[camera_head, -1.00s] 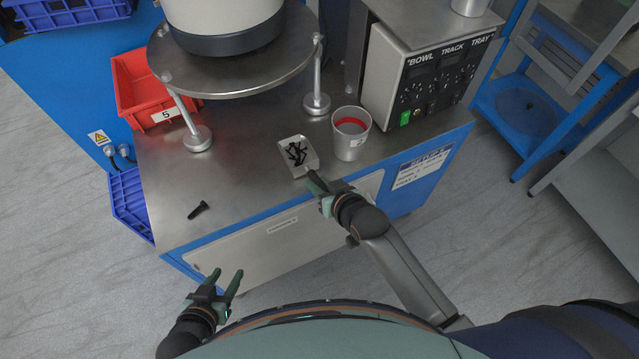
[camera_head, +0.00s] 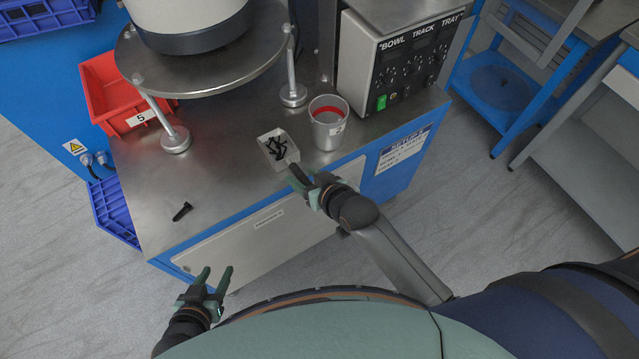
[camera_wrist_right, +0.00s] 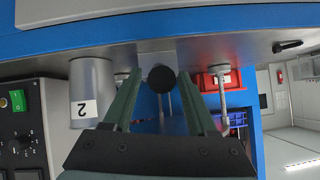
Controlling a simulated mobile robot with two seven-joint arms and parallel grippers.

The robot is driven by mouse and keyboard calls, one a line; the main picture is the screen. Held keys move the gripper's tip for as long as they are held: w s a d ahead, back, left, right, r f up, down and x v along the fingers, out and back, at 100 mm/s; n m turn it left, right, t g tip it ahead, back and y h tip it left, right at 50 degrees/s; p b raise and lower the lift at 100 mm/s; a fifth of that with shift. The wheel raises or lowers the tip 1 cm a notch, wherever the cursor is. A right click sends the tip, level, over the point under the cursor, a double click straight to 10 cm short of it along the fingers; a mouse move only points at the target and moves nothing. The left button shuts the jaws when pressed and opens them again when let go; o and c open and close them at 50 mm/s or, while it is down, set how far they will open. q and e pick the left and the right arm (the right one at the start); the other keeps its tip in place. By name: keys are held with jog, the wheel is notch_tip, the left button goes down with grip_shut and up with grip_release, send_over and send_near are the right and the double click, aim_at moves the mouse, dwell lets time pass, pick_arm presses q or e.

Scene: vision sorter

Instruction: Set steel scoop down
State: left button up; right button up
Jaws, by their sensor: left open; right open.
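The steel scoop (camera_head: 267,142) rests on the steel tabletop near its front edge, with several black bolts in its pan. Its dark handle (camera_head: 298,174) points toward my right gripper (camera_head: 318,186). In the right wrist view the handle's round black end (camera_wrist_right: 161,79) shows between the spread fingertips of the right gripper (camera_wrist_right: 158,90), with gaps on both sides. My right gripper is open. My left gripper (camera_head: 213,275) is open and empty, in front of the table and below its top.
A single black bolt (camera_head: 182,211) lies on the tabletop at left. A red bin (camera_head: 110,100) and a control box (camera_head: 395,65) stand further back.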

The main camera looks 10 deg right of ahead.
jog(key=p+v, duration=0.1)
jog(key=v, duration=0.9)
jog(key=s+d+f+h, duration=0.1)
jog(key=s+d+f, duration=0.6)
jog(key=s+f, duration=0.1)
jog(key=shift+s+d+f+g+h, duration=0.2)
jog(key=shift+s+f+g+h, duration=0.15)
jog(key=shift+f+g+h, duration=0.1)
